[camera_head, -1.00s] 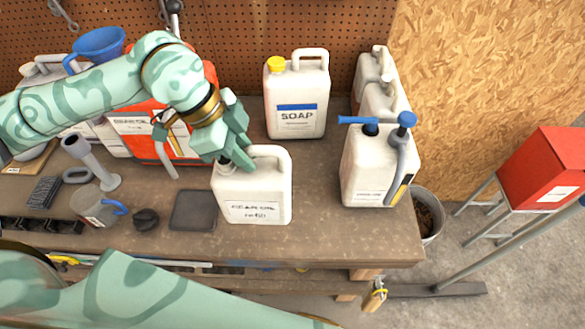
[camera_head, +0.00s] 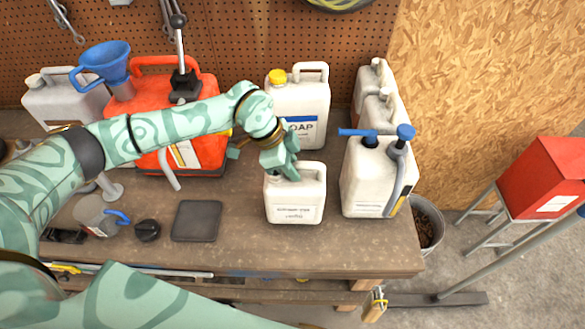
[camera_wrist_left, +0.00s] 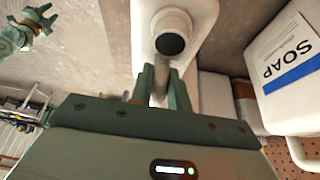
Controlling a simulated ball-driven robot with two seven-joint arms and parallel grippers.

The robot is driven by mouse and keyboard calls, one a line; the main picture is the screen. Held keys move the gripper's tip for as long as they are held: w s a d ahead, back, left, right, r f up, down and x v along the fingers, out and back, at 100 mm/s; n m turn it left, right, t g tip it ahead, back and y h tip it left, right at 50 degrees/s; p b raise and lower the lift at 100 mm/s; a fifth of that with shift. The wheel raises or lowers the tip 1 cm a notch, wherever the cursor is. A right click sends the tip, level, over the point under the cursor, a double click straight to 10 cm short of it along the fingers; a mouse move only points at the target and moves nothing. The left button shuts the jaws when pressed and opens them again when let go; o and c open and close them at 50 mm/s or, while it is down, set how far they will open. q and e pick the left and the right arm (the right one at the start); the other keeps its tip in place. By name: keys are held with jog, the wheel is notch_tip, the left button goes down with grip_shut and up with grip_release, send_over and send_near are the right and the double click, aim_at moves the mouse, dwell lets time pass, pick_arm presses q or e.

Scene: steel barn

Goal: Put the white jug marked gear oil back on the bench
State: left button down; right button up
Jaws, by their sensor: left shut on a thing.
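The white jug (camera_head: 296,200) is upright over the front part of the bench (camera_head: 340,247), right of the dark square tray. Its front label is too small to read surely. Its base is at or just above the benchtop; I cannot tell which. My left gripper (camera_head: 283,170) is shut on the jug at its top. In the left wrist view its fingers (camera_wrist_left: 162,84) close on a grey part beside the jug's round dark mouth (camera_wrist_left: 170,36). My right gripper (camera_wrist_left: 42,22) shows small in that view, empty, its fingers seemingly apart. The head view does not show it.
A white SOAP jug (camera_head: 303,100) stands close behind. A white jug with blue parts (camera_head: 374,175) stands just right, with a small gap. A red can (camera_head: 200,140) is back left. The dark tray (camera_head: 197,221) and black knob (camera_head: 147,230) lie left.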

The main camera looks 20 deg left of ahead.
pick_arm(q)
jog(key=shift+f, duration=0.7)
jog(key=c, duration=1.3)
grip_release()
jog(key=shift+c, duration=0.2)
jog(key=v, duration=1.2)
jog(key=shift+a, duration=0.1)
